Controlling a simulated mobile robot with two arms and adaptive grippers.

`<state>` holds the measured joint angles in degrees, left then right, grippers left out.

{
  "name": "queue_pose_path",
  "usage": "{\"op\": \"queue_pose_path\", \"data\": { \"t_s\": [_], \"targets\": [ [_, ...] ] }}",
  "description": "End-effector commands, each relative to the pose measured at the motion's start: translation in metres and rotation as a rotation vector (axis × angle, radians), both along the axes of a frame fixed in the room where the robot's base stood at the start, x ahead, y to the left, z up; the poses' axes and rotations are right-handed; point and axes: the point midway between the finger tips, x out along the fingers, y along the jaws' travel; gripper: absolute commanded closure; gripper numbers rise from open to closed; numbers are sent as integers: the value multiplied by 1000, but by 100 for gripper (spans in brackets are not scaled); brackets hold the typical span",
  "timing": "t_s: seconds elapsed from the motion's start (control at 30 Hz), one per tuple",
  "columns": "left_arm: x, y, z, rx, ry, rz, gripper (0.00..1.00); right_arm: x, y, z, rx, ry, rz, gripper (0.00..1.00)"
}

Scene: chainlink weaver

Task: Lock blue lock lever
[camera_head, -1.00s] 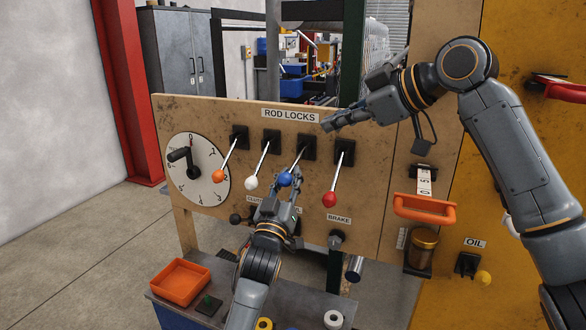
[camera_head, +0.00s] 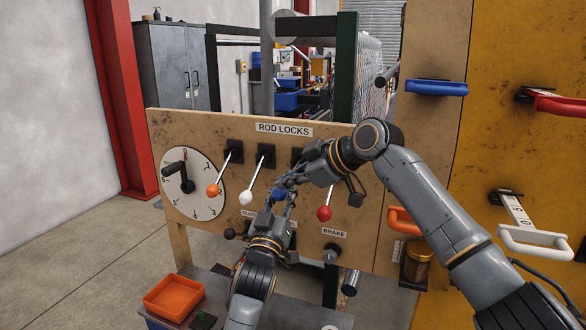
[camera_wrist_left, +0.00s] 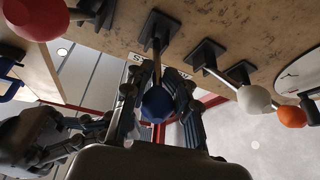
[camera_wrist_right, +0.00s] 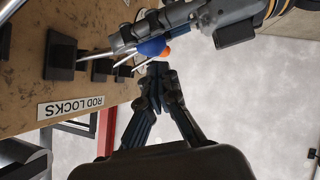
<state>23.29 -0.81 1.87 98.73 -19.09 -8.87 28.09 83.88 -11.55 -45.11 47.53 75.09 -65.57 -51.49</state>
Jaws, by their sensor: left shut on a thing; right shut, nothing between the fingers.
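The blue lock lever ends in a blue ball knob (camera_head: 279,195), third from the left under the ROD LOCKS label (camera_head: 284,129). It hangs down and outward from its plate. My left gripper (camera_head: 287,203) comes from below and is shut on the blue knob. In the left wrist view the blue knob (camera_wrist_left: 156,104) sits between the fingers. My right gripper (camera_head: 284,184) is shut and empty, its tips close to the knob. The right wrist view shows the tips (camera_wrist_right: 158,70) just beside the blue knob (camera_wrist_right: 152,46); contact is unclear. My right arm hides the blue lever's plate in the head view.
The orange (camera_head: 213,190), white (camera_head: 246,197) and red (camera_head: 324,213) lever knobs hang down on the same wooden board. A dial (camera_head: 188,186) is at left. An orange tray (camera_head: 176,298) stands below. A blue handle (camera_head: 436,88) is at upper right.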

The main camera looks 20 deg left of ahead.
Motion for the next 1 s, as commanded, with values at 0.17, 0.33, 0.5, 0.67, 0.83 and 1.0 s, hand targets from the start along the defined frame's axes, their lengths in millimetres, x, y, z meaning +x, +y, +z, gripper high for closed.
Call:
{"op": "queue_pose_path", "data": {
  "t_s": [0.17, 0.33, 0.5, 0.67, 0.83, 1.0],
  "targets": [
    [0, 1, 4, 1, -6, 3, 100, 3, 1, -7, 0, -1, 1, 100],
    [0, 1, 4, 1, -5, 3, 100, 3, 1, -7, 0, -1, 1, 100],
    [0, 1, 4, 1, -5, 3, 100, 3, 1, -9, 0, -4, 1, 100],
    [0, 1, 4, 1, -5, 3, 100, 5, 3, -22, -1, -50, 2, 100],
    [0, 1, 4, 1, -7, 1, 100, 6, 2, -25, -6, -59, -1, 100],
    [0, 0, 5, 2, -8, 0, 61, 7, 2, -26, -9, -57, -2, 100]
  ]
}}
